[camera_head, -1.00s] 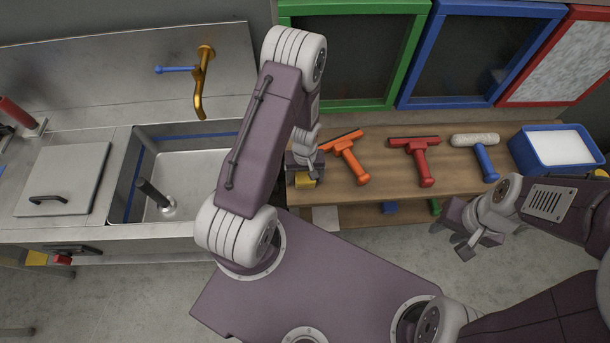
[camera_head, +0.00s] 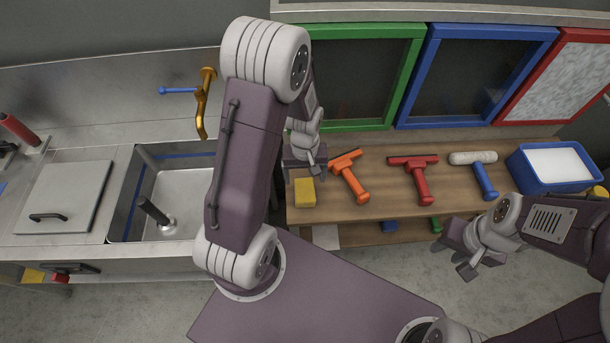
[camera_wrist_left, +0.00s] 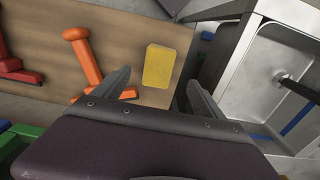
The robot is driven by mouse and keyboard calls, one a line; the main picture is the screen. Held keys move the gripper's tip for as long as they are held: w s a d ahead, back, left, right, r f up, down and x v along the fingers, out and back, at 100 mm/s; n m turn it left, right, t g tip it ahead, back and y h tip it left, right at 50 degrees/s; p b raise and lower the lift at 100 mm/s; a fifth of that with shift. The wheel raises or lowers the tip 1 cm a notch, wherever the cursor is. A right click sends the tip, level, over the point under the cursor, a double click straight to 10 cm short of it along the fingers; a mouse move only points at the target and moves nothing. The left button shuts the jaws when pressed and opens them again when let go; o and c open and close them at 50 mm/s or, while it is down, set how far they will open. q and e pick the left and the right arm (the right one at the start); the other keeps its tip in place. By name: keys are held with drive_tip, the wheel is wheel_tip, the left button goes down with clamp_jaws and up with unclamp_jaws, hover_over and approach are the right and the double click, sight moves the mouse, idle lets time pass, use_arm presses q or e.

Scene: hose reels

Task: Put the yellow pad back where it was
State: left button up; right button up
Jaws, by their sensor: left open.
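The yellow pad (camera_head: 305,192) lies flat on the wooden bench near its left front corner, left of the orange squeegee. It also shows in the left wrist view (camera_wrist_left: 159,66), beyond my fingertips and clear of them. My left gripper (camera_head: 304,174) is just behind the pad in the head view; in the left wrist view its two fingers (camera_wrist_left: 157,82) are spread with nothing between them. My right gripper (camera_head: 462,258) hangs in front of the bench at the right with its fingers apart and nothing seen in them.
On the bench (camera_head: 390,203) lie an orange squeegee (camera_head: 350,176), a red squeegee (camera_head: 418,178) and a roller with a blue handle (camera_head: 482,173). A blue tub (camera_head: 555,168) stands at the right. The sink (camera_head: 180,180) is at the left. Framed panels stand behind the bench.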

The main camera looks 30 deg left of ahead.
use_arm(q)
drive_tip(key=s+d+r+m+t, duration=0.1)
drive_tip(key=s+d+r+m, duration=0.3)
drive_tip(key=s+r+m, duration=0.2)
wheel_tip(320, 180, up, 2)
drive_tip(key=shift+s+r, duration=0.25)
drive_tip(key=shift+s, duration=0.15)
drive_tip(key=shift+s, duration=0.1)
idle(0.6)
